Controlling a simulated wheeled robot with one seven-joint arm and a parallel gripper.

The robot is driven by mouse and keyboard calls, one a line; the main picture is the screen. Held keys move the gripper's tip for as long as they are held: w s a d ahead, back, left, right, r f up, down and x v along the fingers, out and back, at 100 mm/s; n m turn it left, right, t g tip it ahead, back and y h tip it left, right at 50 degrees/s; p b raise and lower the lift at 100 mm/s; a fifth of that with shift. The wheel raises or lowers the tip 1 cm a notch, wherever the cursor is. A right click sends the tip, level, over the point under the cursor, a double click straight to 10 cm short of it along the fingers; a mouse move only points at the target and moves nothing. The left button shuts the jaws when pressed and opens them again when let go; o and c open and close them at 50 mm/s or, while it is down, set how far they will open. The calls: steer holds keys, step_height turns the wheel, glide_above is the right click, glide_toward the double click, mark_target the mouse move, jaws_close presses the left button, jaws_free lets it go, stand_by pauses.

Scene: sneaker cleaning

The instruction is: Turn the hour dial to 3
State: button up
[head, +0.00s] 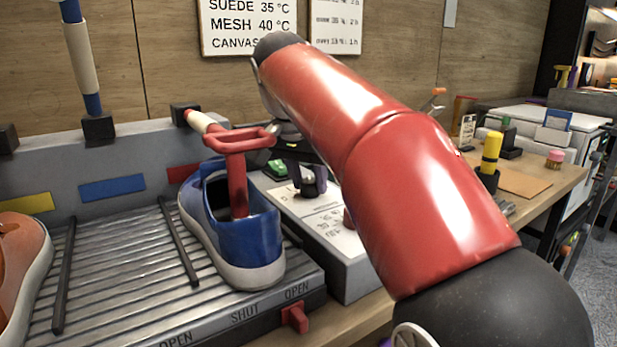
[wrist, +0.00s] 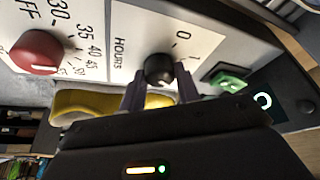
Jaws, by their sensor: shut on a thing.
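The hour dial is a small black knob (wrist: 158,68) beside the word HOURS on a white panel (wrist: 200,32) in the wrist view. The numbers 0 and 1 show near it; other hour marks are hidden or out of view. Where its pointer stands is too small to tell. My gripper (wrist: 160,84) is shut on the dial, with one dark finger on each side. In the head view my gripper (head: 304,178) is at the control box (head: 345,260), partly hidden by my red arm.
A red temperature dial (wrist: 40,52) and a green switch (wrist: 228,82) flank the hour dial. A blue sneaker (head: 235,235) with a red-handled shoe tree (head: 237,170) stands on the ribbed rack left of the box. An orange sneaker (head: 20,270) is at far left.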

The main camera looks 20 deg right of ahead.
steer(key=o, duration=1)
steer(key=v, duration=0.7)
steer(key=shift+s+a+r, duration=0.1)
steer(key=shift+s+r, duration=0.05)
steer(key=shift+r, duration=0.25)
